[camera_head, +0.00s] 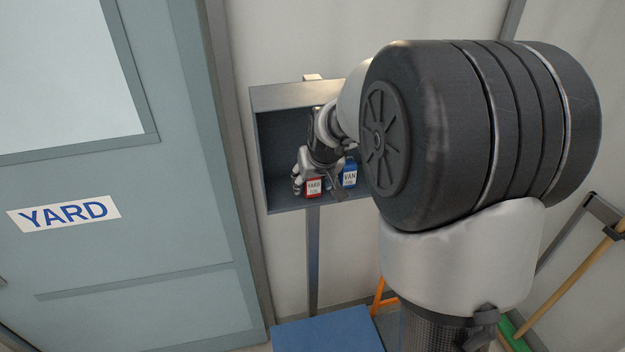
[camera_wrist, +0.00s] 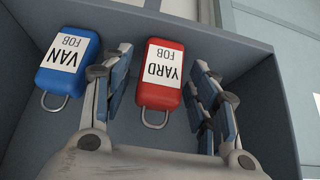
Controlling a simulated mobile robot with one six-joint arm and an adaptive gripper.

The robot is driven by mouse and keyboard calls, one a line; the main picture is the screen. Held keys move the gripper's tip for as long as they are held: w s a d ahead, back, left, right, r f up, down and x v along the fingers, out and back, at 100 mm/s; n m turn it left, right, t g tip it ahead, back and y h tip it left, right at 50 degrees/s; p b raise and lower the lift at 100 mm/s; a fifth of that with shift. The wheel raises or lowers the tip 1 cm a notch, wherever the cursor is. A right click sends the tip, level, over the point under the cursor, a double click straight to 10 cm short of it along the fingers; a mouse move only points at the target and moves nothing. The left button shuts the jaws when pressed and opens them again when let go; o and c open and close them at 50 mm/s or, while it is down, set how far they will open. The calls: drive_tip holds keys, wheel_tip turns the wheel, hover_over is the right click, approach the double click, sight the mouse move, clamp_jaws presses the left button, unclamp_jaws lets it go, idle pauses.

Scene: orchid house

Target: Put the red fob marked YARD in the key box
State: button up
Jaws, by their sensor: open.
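My gripper (camera_head: 312,178) is open, with gaps visible between the fingers and the fob's sides. The fob rests on the floor of the key box (camera_wrist: 262,90). My arm hides the box's right part in the head view.
A door marked YARD (camera_head: 100,240) is at the left. A blue surface (camera_head: 330,332) lies below the box.

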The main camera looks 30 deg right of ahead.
drive_tip(key=p+v, duration=0.1)
drive_tip(key=v, duration=0.9)
drive_tip(key=s+a, duration=0.4)
drive_tip(key=s, duration=0.5)
drive_tip(key=s+a+f+n+g, duration=0.1)
drive_tip(key=s+a, duration=0.3)
drive_tip(key=s, duration=0.5)
drive_tip(key=s+a+f+n+y, duration=0.1)
drive_tip(key=s+a, duration=0.3)
drive_tip(key=s, duration=0.4)
drive_tip(key=shift+s+a+g, duration=0.4)
